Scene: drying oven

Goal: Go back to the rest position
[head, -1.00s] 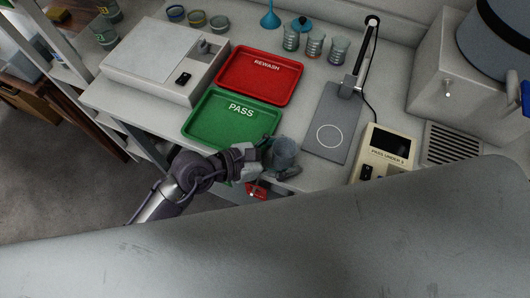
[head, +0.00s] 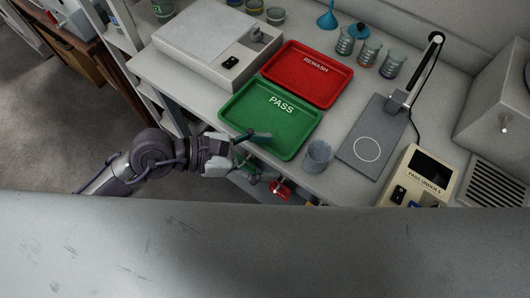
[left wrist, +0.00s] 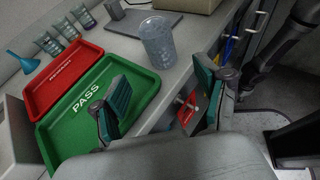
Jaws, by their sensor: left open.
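My left gripper (head: 255,156) is open and empty at the bench's front edge, just in front of the green PASS tray. Its two spread fingers also show in the left wrist view (left wrist: 165,98). A clear grey-blue beaker (head: 318,156) stands upright on the bench to the gripper's right, apart from it. The beaker also shows beyond the fingers in the left wrist view (left wrist: 158,42). My right gripper is in neither view.
The green PASS tray (head: 236,118) and red REWASH tray (head: 335,92) are empty. Right of the beaker are a grey lamp stand plate (head: 372,135) and a beige meter (head: 418,172). Several glass beakers stand at the back (head: 368,53). A white balance (head: 205,45) is at the left.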

